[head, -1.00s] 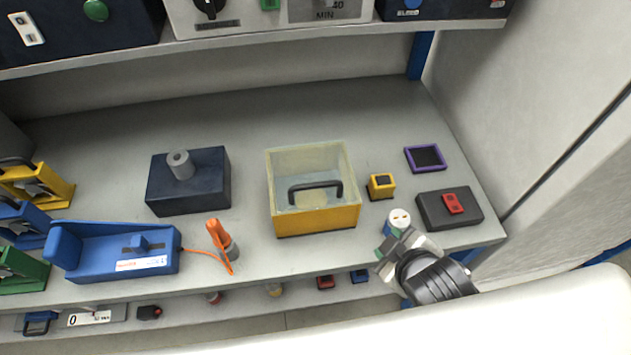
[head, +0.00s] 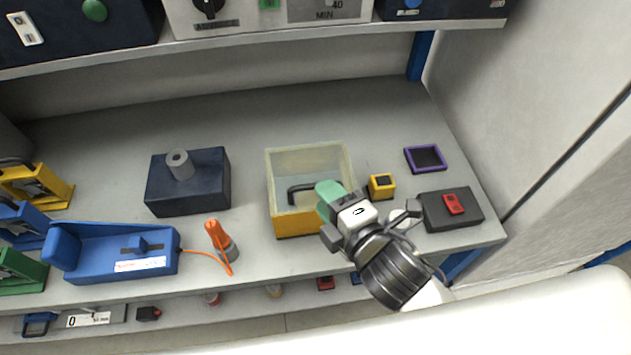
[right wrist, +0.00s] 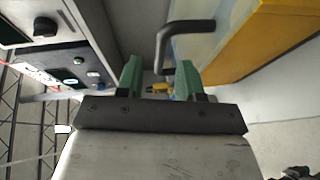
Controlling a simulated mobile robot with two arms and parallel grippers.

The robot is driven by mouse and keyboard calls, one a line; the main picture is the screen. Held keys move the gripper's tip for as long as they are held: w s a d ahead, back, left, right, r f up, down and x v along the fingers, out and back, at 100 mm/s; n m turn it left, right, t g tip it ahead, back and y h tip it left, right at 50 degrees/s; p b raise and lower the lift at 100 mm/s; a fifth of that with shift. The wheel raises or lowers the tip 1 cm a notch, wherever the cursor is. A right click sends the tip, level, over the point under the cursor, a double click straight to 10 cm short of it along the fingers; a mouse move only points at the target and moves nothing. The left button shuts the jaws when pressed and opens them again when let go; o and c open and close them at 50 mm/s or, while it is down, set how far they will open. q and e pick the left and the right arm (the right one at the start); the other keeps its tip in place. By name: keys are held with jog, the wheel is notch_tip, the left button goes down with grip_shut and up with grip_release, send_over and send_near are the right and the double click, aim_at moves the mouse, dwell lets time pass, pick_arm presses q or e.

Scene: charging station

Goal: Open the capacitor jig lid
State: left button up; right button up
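The capacitor jig is a yellow box (head: 300,225) with a clear lid (head: 300,160) and a dark handle (head: 296,190) on its front side. The lid looks shut. My right gripper (head: 328,195) is in front of the jig's right half and hides its right front corner and the handle's right end. In the right wrist view its two green fingers (right wrist: 158,78) are apart with nothing held. There the handle (right wrist: 186,27) is just ahead of the fingers, with one end lined up near the gap. I cannot tell whether they touch. My left gripper is not in view.
A small yellow block (head: 381,186), a purple-framed tray (head: 425,158) and a dark box with a red part (head: 436,215) lie to the right. An orange-tipped tool (head: 217,238) and a dark blue block (head: 188,195) stand to the left. A shelf (head: 250,38) overhangs the back.

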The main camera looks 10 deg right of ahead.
jog(key=shift+x, duration=2.1)
jog(key=shift+c, duration=0.3)
grip_shut()
